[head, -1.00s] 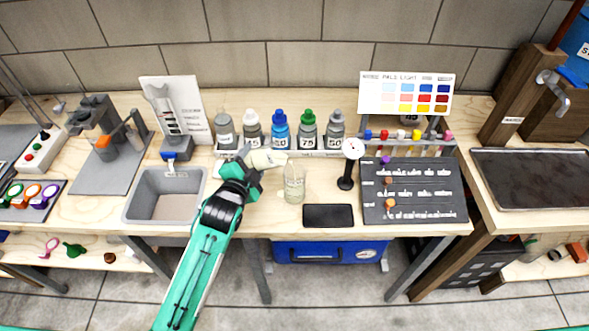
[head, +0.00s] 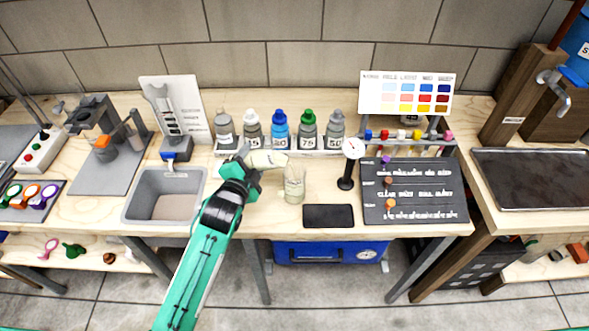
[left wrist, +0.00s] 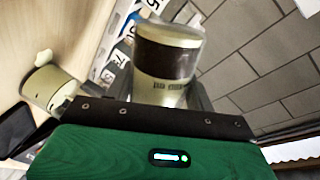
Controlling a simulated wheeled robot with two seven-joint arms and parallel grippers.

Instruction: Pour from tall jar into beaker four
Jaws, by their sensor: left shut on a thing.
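My left gripper (head: 242,170) is shut on a pale tall jar (head: 267,159), held tilted almost on its side with its far end pointing right. In the left wrist view the jar (left wrist: 168,60) shows a dark band and a pale rim between the fingers. A clear beaker (head: 294,186) stands upright on the bench just right of and below the jar's end. It also shows in the left wrist view (left wrist: 47,86), at the left. The jar's end is at or just above the beaker's rim. Whether anything flows cannot be seen. My right gripper is not in view.
Several capped bottles (head: 281,132) stand in a row behind the jar. A grey bin (head: 130,212) is at left.

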